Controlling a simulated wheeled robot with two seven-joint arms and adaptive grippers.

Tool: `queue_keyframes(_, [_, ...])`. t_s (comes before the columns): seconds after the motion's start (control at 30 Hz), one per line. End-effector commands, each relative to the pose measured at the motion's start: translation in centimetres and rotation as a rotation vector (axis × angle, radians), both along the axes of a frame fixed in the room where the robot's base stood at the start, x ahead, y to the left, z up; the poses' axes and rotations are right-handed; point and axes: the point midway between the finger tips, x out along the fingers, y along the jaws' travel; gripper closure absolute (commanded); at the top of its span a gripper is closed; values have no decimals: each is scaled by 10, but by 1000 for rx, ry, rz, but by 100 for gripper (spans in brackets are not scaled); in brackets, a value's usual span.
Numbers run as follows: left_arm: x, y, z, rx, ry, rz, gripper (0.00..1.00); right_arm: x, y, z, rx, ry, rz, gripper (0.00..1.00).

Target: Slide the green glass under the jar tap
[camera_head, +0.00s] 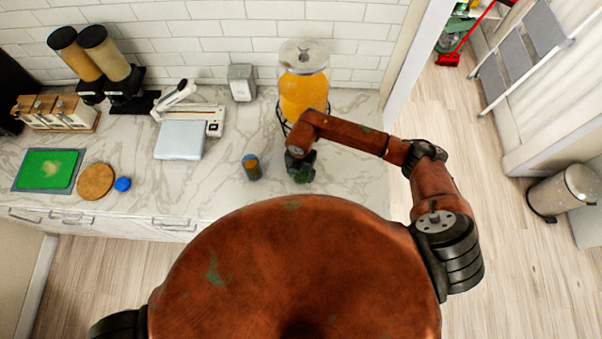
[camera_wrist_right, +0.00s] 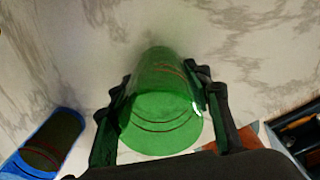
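The green glass (camera_wrist_right: 160,105) stands between the two fingers of my right gripper (camera_wrist_right: 157,85) in the right wrist view. The fingers lie close along both its sides; I cannot tell whether they press on it. In the head view, the right gripper (camera_head: 301,160) is low over the counter, with a bit of the green glass (camera_head: 303,176) showing under it. The jar (camera_head: 303,90), filled with orange liquid, stands on a dark stand behind the gripper. Its tap is hidden, with my right arm in front of the stand. My left gripper is not in view.
A glass with a blue rim (camera_head: 251,167) stands just left of the right gripper; it also shows in the wrist view (camera_wrist_right: 50,145). A white scale (camera_head: 181,139), a grey box (camera_head: 241,82) and a green board (camera_head: 47,169) lie further left. The marble counter (camera_head: 225,190) is clear in front.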

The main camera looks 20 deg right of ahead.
Motion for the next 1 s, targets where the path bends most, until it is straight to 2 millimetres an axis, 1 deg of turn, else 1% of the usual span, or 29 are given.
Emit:
queue_keyframes(0.03, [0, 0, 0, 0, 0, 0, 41, 0, 0, 0, 0, 0, 0, 49])
queue_keyframes(0.17, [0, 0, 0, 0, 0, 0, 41, 0, 0, 0, 0, 0, 0, 40])
queue_keyframes(0.43, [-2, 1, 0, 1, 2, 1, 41, 0, 0, 1, 0, 0, 0, 40])
queue_keyframes(0.57, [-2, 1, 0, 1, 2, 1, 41, 1, 0, 9, 0, -3, 0, 40])
queue_keyframes(0.67, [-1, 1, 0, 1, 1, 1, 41, 1, 0, 24, 1, -3, 1, 40])
queue_keyframes(0.9, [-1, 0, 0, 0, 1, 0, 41, 1, 0, 75, 2, -4, 2, 40])
queue_keyframes(1.0, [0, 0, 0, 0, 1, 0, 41, 1, 0, 93, 0, -3, 1, 40])
